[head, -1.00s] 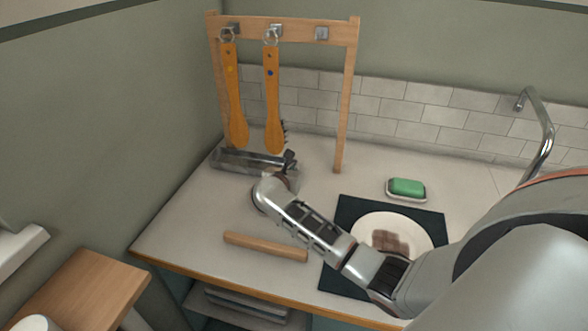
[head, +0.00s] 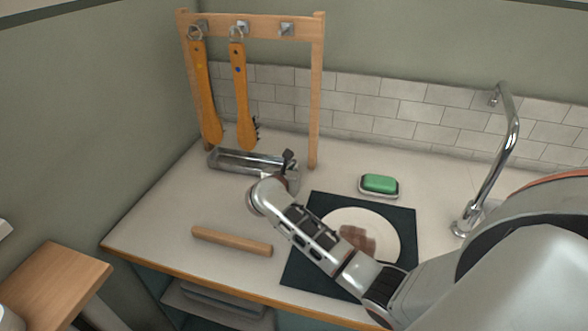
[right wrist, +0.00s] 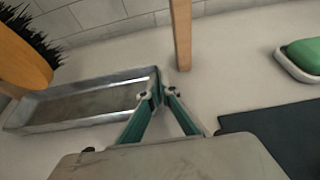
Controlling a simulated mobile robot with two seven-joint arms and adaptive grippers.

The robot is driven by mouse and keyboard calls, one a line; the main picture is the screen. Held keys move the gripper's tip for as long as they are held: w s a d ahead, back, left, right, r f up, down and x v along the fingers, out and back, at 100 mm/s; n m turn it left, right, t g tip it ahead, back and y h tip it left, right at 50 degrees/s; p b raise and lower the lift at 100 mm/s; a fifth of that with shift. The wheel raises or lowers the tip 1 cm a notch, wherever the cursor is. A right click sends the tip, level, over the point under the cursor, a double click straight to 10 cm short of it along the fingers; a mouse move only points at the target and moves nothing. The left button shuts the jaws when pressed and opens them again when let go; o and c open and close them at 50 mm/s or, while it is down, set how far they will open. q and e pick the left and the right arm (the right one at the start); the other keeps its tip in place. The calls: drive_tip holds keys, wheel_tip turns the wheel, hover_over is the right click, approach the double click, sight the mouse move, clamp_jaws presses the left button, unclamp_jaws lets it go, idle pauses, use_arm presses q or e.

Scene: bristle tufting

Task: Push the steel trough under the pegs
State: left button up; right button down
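The steel trough (head: 238,168) is a long shallow open box on the counter at the foot of the wooden rack (head: 317,90), below the hanging brushes. It looks empty. Three pegs sit on the rack's top bar; the right peg (head: 287,29) is bare. My right gripper (head: 288,160) is at the trough's right end. In the right wrist view, the fingertips (right wrist: 158,94) sit on either side of the end wall of the trough (right wrist: 75,122), apparently closed on it. My left gripper is not in view.
Two wooden brushes (head: 203,95) (head: 241,95) hang from the left and middle pegs. A green soap (head: 379,183) on a dish, a plate (head: 385,238) on a dark mat (head: 300,262), a wooden rod (head: 232,241) and a tap (head: 510,130) share the counter. Counter left of the rod is clear.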

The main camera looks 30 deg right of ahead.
drive_tip(key=c, duration=2.2)
unclamp_jaws()
drive_tip(key=v, duration=1.2)
drive_tip(key=shift+a, duration=0.1)
